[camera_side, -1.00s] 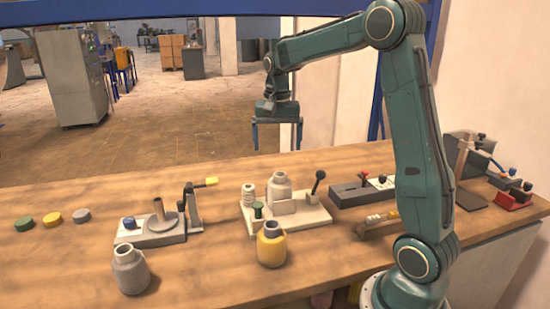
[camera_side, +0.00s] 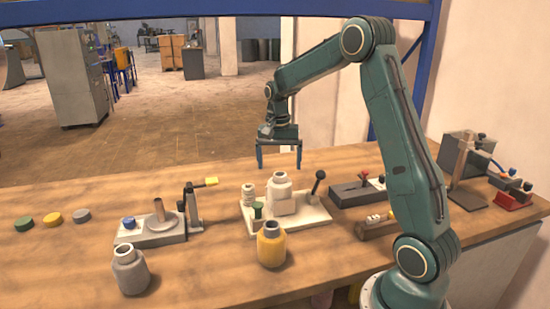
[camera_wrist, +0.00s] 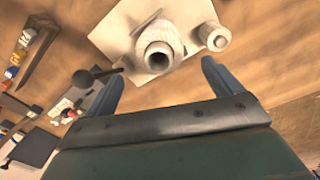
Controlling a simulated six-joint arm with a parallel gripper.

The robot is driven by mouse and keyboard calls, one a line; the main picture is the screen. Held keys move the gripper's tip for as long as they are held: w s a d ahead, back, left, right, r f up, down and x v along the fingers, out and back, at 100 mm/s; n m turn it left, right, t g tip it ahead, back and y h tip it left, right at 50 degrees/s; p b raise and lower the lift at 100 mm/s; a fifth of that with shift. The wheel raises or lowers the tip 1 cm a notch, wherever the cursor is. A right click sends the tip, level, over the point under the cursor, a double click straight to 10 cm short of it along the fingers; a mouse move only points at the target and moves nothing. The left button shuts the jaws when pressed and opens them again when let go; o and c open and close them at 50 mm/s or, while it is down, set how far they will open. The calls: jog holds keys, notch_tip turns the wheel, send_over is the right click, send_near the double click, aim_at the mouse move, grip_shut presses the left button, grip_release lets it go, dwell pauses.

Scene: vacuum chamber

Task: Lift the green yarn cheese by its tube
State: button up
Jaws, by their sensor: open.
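My gripper (camera_side: 279,167) hangs open and empty, pointing down, above and behind the white winding stand (camera_side: 310,217). A white yarn cheese (camera_side: 279,185) with its tube mouth up is on that stand, below the fingers; it also shows in the wrist view (camera_wrist: 152,36) beyond the two fingers. A yellow cheese (camera_side: 271,248) stands in front of the stand, and a grey cheese (camera_side: 130,273) stands at front left. I see no clearly green yarn cheese; green shows on a small knob-like part (camera_side: 257,210) on the stand and a flat disc (camera_side: 24,222) at far left.
A small white spool (camera_side: 248,194) and a black-knobbed lever (camera_side: 318,180) flank the white cheese. Dark fixtures (camera_side: 350,193) stand to the right.

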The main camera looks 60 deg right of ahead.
aim_at(280, 185)
jog(key=shift+f, duration=1.7)
jog(key=shift+f, duration=0.1)
jog(key=shift+s+a+f, duration=0.1)
jog(key=shift+s+f, duration=0.05)
jog(key=shift+f, duration=2.35)
jog(key=c, duration=1.3)
jog(key=shift+o, duration=0.2)
jog(key=shift+r, duration=0.1)
notch_tip(280, 185, up, 20)
